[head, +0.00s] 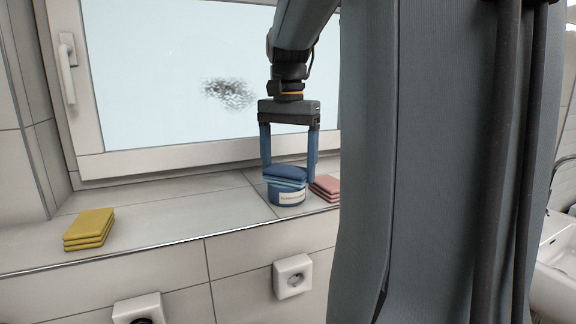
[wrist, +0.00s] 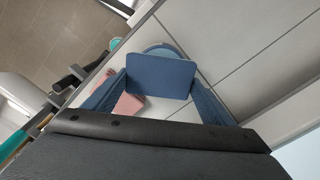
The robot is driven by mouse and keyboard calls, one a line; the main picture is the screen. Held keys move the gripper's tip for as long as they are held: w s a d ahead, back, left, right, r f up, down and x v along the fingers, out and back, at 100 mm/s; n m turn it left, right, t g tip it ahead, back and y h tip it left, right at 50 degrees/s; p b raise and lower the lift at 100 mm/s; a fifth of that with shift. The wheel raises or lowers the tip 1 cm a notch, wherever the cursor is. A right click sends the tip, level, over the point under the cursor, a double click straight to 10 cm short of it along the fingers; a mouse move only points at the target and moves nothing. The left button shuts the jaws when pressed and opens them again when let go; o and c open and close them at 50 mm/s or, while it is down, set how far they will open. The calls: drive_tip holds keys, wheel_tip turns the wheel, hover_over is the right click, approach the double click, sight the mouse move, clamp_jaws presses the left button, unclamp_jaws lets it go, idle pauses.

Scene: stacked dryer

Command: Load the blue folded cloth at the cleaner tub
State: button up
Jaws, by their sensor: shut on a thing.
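The blue folded cloth (head: 286,174) is between the two fingers of my gripper (head: 289,172), which is shut on it. The cloth is level, directly over the round blue cleaner tub (head: 287,196) with a white label, on the tiled sill. Whether the cloth touches the tub or hangs just above it, I cannot tell. In the wrist view the cloth (wrist: 160,76) lies between the fingers of my gripper (wrist: 158,92) and covers most of the tub; only part of the tub's rim (wrist: 163,48) shows past its far edge.
A pink folded cloth (head: 326,187) lies close to the right of the tub, near a finger. A yellow folded cloth (head: 89,229) lies at the left of the sill (head: 190,205). The window (head: 165,85) stands behind. The sill between yellow cloth and tub is clear.

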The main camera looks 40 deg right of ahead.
sight(288, 168)
wheel_tip(288, 168, up, 7)
drive_tip(key=p, duration=0.7)
idle(0.3)
idle(0.7)
